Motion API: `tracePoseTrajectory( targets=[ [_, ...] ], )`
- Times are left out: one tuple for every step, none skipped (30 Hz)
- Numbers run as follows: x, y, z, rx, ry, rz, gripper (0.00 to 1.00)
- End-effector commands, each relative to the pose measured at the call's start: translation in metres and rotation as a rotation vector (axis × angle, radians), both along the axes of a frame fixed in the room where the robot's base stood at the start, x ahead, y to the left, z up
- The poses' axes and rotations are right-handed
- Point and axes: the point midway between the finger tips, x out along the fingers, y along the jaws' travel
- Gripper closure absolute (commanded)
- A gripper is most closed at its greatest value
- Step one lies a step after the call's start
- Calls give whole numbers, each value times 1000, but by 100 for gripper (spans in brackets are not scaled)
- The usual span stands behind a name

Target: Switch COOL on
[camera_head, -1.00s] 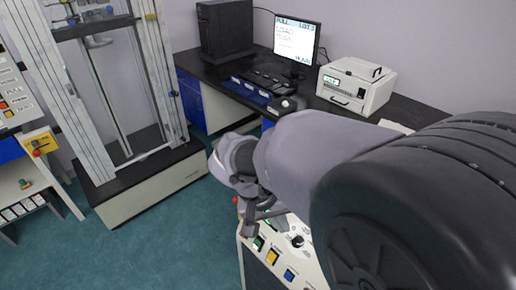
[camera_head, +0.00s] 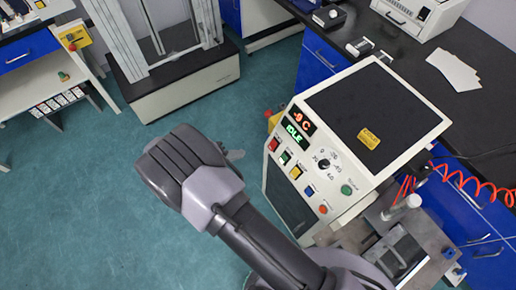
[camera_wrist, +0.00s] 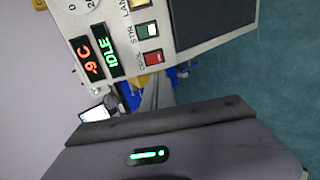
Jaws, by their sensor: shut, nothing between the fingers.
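The rheometer's sloped control panel (camera_head: 300,196) stands right of centre in the head view. Its displays (camera_head: 299,125) read about -9 C and IDLE. The red COOL switch (camera_head: 274,144) is at the upper left of the button row; in the wrist view the red switch (camera_wrist: 152,58) sits beside its partly legible label. I cannot tell its rocker position. Green (camera_head: 285,157) and yellow (camera_head: 296,172) switches follow it. My gripper (camera_head: 235,155) shows as a small grey tip left of the panel, shut, empty and apart from it; the rest is hidden behind my wrist.
A knob (camera_head: 324,164), a blue switch (camera_head: 308,191) and a round green button (camera_head: 347,189) share the panel. Red coiled hose (camera_head: 480,192) hangs at the right. A black-topped bench (camera_head: 400,50) stands behind. Open floor lies left of the panel.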

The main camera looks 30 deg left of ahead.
Motion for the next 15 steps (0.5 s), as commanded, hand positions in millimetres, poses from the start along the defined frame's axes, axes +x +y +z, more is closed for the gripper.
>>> tracePoseTrajectory(
  targets=[
    [5,-3,-5,-2,0,-2,100],
    [8,-5,-8,-2,1,-2,100],
    [13,-8,-13,-1,2,-4,100],
    [18,-11,-16,-1,2,-5,100],
    [23,-13,-21,-3,1,-4,100],
    [29,-17,-26,-3,1,-4,100],
    [34,-19,-30,-2,2,-4,100],
    [39,-22,-34,-2,1,-5,100],
    [46,-25,-39,-2,1,-5,100],
    [50,-28,-43,-1,2,-5,100],
    [55,-30,-47,-2,2,-3,100],
    [62,-33,-52,-2,2,-4,100],
    [66,-36,-55,-1,2,-5,100],
    [70,-38,-58,-1,2,-5,100],
    [76,-40,-63,0,1,-4,100]
  ],
)
